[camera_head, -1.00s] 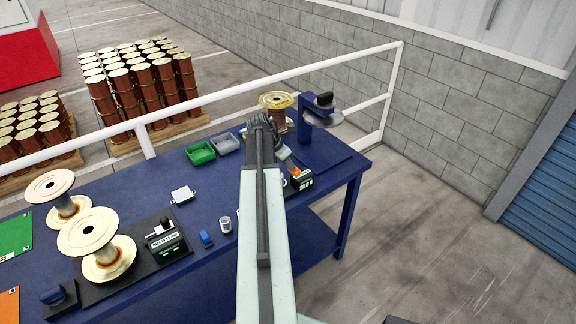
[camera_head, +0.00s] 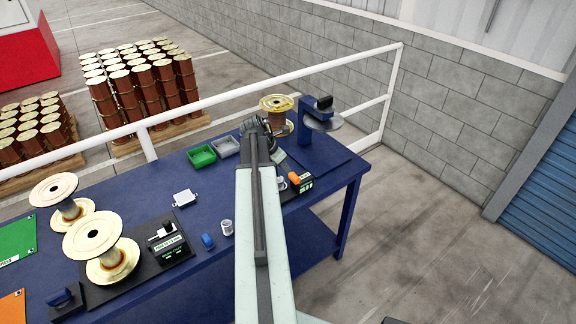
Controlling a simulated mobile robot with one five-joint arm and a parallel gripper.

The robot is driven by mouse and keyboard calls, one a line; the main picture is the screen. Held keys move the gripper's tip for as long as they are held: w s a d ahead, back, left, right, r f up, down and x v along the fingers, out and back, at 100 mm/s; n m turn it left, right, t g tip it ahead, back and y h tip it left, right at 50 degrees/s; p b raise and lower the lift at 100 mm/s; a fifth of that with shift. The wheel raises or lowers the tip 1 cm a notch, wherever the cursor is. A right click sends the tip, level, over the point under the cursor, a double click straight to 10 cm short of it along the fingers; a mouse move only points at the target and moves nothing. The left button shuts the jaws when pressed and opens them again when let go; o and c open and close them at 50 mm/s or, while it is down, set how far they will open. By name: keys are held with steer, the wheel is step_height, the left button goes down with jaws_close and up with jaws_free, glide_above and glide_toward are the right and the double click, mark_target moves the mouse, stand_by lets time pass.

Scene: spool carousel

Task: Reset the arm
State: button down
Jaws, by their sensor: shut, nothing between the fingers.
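My arm reaches up from the bottom edge over the blue workbench (camera_head: 140,190). My gripper (camera_head: 278,156) is at its far end, small and partly hidden behind the wrist. It is shut and holds nothing that I can see. It is above the bench's right part, left of and beyond a black device with an orange part (camera_head: 300,182). A gold-flanged copper spool (camera_head: 277,104) stands just behind the wrist. I cannot tell the gap between them.
A blue stand with a grey disc (camera_head: 318,118) is at the bench's far right. Green (camera_head: 202,156) and grey (camera_head: 226,147) bins lie left of the wrist. Pale spools (camera_head: 105,250) stand at the left. A white rail (camera_head: 230,92) runs behind the bench.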

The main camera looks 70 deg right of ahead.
steer(key=s+p+v, duration=0.1)
steer(key=p+v, duration=0.4)
steer(key=v, duration=0.3)
steer(key=shift+a+p, duration=0.2)
steer(key=shift+p, duration=0.1)
steer(key=w+a+f+m+t+y+b, duration=0.1)
steer(key=w+a+f+m+b, duration=0.1)
steer(key=w+a+f+b, duration=0.45)
steer(key=w+a+f+m+t+b, duration=0.1)
steer(key=w+a+f+m+b, duration=0.15)
steer(key=w+a, duration=0.85)
steer(key=w+a+f+m+t+y+b, duration=0.1)
steer(key=w+a+f+b, duration=0.3)
steer(key=w+a+f, duration=0.45)
steer(key=a+f+m+b, duration=0.2)
steer(key=a+b, duration=0.1)
steer(key=a, duration=0.8)
steer(key=w+a+f+m+y+b, duration=0.1)
steer(key=a+f+m+b, duration=0.1)
steer(key=a, duration=0.9)
steer(key=w+a+f+m+y+b, duration=0.1)
steer(key=a+f+m+b, duration=0.1)
steer(key=a, duration=0.9)
steer(key=shift+a+f+b, duration=0.25)
steer(key=shift+a+b, duration=0.1)
steer(key=shift+b, duration=0.45)
steer(key=shift+w, duration=0.1)
